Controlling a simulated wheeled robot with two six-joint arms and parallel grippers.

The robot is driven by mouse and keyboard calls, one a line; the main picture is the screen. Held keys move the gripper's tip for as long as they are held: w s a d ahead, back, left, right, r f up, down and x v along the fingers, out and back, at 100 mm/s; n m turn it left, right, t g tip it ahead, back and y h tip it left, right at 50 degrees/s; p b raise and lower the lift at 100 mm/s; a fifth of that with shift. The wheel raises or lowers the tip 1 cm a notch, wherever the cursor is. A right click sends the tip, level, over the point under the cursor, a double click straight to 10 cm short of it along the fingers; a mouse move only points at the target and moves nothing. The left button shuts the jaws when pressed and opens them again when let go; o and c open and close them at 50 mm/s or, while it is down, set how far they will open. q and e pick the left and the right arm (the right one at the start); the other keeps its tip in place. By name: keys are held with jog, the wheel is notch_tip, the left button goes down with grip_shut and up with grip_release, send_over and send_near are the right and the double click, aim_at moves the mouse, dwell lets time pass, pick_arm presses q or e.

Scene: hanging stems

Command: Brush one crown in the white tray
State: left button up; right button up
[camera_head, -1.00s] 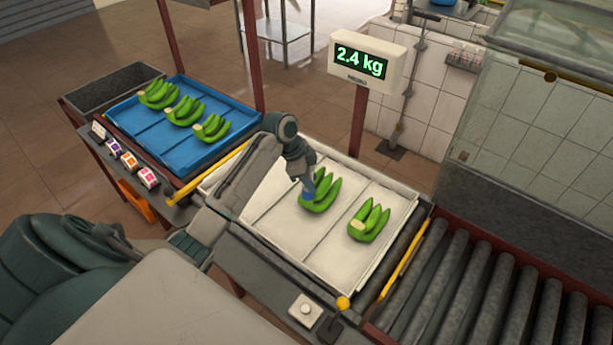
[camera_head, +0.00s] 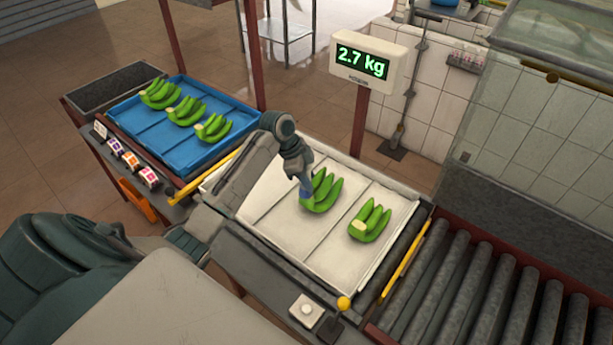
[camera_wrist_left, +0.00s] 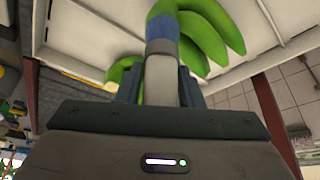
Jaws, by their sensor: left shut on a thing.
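The white tray (camera_head: 278,225) holds two green banana hands, a middle one (camera_head: 324,192) and a right one (camera_head: 370,222) with a pale crown. In the head view, my left gripper (camera_head: 303,176) is above the middle hand's crown end. The wrist view shows it shut on a brush (camera_wrist_left: 161,75) with a pale grey handle and a blue band (camera_wrist_left: 162,27). The brush's tip is at the middle hand, where its crown is hidden; I cannot tell whether they touch. My right gripper is out of view.
A blue tray (camera_head: 160,135) with several banana hands stands at the left, beside small labelled blocks (camera_head: 131,161). The scale display (camera_head: 363,62) reads 2.7 kg on a post behind the white tray. A roller conveyor (camera_head: 460,290) lies at the right.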

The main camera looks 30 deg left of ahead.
pick_arm(q)
jog(key=shift+d, duration=0.8)
jog(key=shift+a, duration=0.15)
jog(key=shift+a, duration=0.95)
jog(key=shift+d, duration=0.1)
dwell(0.3)
jog(key=shift+d, duration=1)
notch_tip(320, 180, up, 9)
